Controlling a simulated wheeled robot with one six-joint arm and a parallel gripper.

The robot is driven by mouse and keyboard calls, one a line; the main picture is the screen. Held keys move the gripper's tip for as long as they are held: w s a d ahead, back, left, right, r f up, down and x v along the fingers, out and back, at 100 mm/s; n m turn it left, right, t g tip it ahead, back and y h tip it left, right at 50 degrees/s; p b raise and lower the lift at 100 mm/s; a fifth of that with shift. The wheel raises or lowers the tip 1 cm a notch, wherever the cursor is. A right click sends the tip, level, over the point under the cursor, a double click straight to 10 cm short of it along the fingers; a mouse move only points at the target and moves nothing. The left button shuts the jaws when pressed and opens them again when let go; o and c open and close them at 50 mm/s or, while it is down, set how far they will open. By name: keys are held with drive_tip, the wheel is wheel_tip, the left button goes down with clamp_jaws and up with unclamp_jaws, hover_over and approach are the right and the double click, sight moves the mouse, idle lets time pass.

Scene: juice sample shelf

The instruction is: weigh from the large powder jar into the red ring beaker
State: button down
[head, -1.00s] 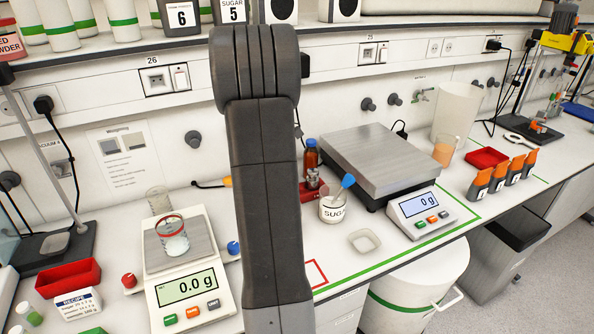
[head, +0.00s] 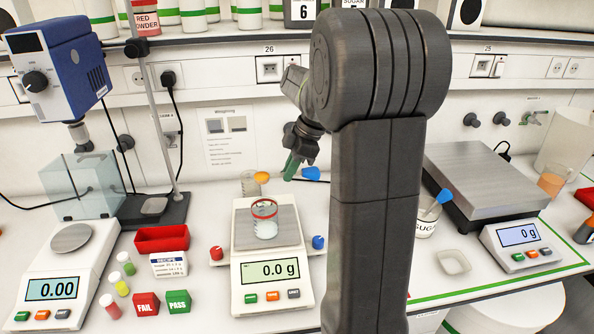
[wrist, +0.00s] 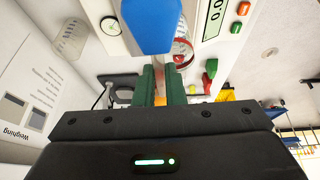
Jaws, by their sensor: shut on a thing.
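The red ring beaker (head: 265,229) stands on the pan of the middle balance (head: 272,272), which reads 0.0 g; whitish content shows low in the glass. It is partly visible in the wrist view (wrist: 182,53). My gripper (head: 293,168), with green fingers, is shut on a tool with a blue end (head: 311,173), above and behind the beaker. The blue end (wrist: 152,25) is large in the wrist view. A small orange patch (head: 261,177) shows left of the gripper, perhaps the tool's other end. The sugar jar (head: 427,225) holds another blue-handled tool. I cannot tell which jar is the large powder jar.
An empty-looking beaker (head: 250,185) stands behind the balance. A red tray (head: 161,239), recipe card (head: 169,264) and FAIL (head: 145,304) and PASS (head: 178,302) blocks lie left. A large steel scale (head: 487,180) stands right. Jars line the shelf. My arm hides part of the bench.

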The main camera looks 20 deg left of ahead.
drive_tip(key=shift+s+f+t+y+b, duration=0.15)
drive_tip(key=shift+f+t+y+b, duration=0.55)
drive_tip(key=shift+b, duration=1.4)
drive_tip(key=shift+d+f+b, duration=0.1)
drive_tip(key=shift+f+b, duration=0.15)
drive_tip(key=shift+b, duration=0.35)
drive_tip(key=shift+f+n+t+b, duration=0.15)
drive_tip(key=shift+n+t+b, duration=0.2)
drive_tip(key=shift+b, duration=0.65)
drive_tip(key=shift+s+t+y+b, duration=0.15)
drive_tip(key=shift+t+y+b, duration=0.3)
drive_tip(key=shift+b, duration=0.7)
drive_tip(key=b, duration=0.2)
drive_tip(key=t+b, duration=0.1)
drive_tip(key=shift+s+d+r+n+y+b, duration=0.15)
drive_tip(key=shift+r+n+y+b, duration=0.1)
drive_tip(key=shift+r+b, duration=0.15)
drive_tip(key=shift+r, duration=0.1)
drive_tip(key=shift+r+b, duration=0.2)
drive_tip(key=shift+b, duration=0.1)
drive_tip(key=shift+t+y, duration=0.3)
